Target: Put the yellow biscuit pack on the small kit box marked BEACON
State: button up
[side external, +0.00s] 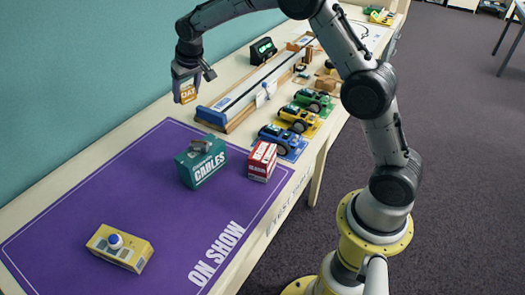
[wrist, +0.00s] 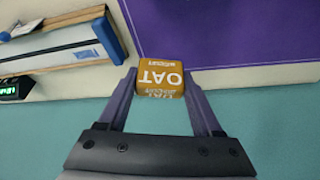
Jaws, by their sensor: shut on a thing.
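My gripper (side external: 186,84) is shut on the yellow-orange biscuit pack (side external: 187,94), which is lettered OAT. It holds the pack in the air near the teal wall, behind the purple mat. In the wrist view the pack (wrist: 160,78) sits between the two fingertips. No box shows a readable BEACON mark.
The purple mat (side external: 120,200), lettered ON SHOW, has clear room between the green and yellow boxes. A long track with a blue end (side external: 211,117) lies behind it. Several toy cars (side external: 280,138) stand along the front edge. A dark display (side external: 263,50) stands near the wall.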

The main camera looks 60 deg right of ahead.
jog(key=s+d+r, duration=0.1)
jog(key=s+r, duration=0.1)
jog(key=s, duration=0.7)
jog(key=s+d+r, duration=0.1)
jog(key=s+r, duration=0.2)
jog(key=s, duration=0.7)
jog(key=s+f+m, duration=0.1)
jog(key=s+f, duration=0.2)
jog(key=s, duration=0.5)
jog(key=s+f, duration=0.2)
jog(key=s, duration=0.6)
send_near(260, 148)
jog(key=shift+w+f+m, duration=0.3)
jog(key=shift+w+f, duration=0.45)
jog(key=shift+f, duration=0.15)
jog(key=shift+w+d+f+h, duration=0.1)
jog(key=shift+w+f+h, duration=0.05)
jog(key=shift+f, duration=0.8)
jog(key=shift+w+f+h, duration=0.15)
jog(key=shift+w+f, duration=0.05)
jog(key=shift+f, duration=0.75)
